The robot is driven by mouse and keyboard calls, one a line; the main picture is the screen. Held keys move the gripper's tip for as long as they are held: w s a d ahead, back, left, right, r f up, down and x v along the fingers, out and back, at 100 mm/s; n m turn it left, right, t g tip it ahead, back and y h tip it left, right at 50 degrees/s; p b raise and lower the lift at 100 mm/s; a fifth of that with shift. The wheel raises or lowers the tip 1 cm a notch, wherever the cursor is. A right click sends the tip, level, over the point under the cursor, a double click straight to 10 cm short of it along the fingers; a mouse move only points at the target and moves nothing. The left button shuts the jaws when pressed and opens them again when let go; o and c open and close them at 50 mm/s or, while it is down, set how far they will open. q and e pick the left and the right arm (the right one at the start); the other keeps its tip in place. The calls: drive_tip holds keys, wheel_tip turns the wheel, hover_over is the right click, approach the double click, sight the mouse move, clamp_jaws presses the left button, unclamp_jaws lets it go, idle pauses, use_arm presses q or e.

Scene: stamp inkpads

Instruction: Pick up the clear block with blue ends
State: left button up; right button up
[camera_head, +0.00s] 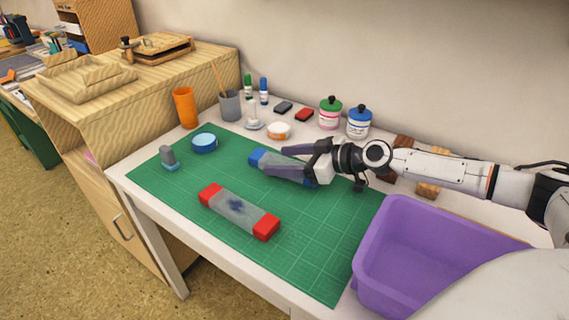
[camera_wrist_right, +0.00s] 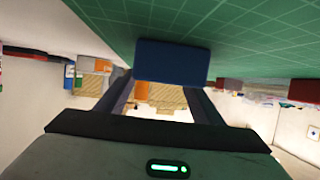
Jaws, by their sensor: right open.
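The clear block with blue ends lies on the green cutting mat (camera_head: 310,230). In the head view its near blue end (camera_head: 257,158) shows, and most of the rest is hidden by my right gripper. My right gripper (camera_head: 275,160) is open, low over the mat, with its fingers reaching along the block. In the right wrist view a blue end (camera_wrist_right: 172,62) fills the space just ahead of and between the two fingers (camera_wrist_right: 163,92). I cannot tell whether the fingers touch it. My left gripper is not in view.
A clear block with red ends (camera_head: 236,213) lies in front. A purple bin (camera_head: 385,260) stands at the right. A blue round tin (camera_head: 204,141) and a grey stamp (camera_head: 169,158) sit at the mat's left. Paint jars (camera_head: 359,122), an orange cup (camera_head: 185,107) and a grey cup (camera_head: 230,106) stand behind.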

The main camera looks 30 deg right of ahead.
drive_tip(key=shift+f, duration=0.1)
drive_tip(key=shift+w, duration=0.1)
drive_tip(key=c, duration=1.4)
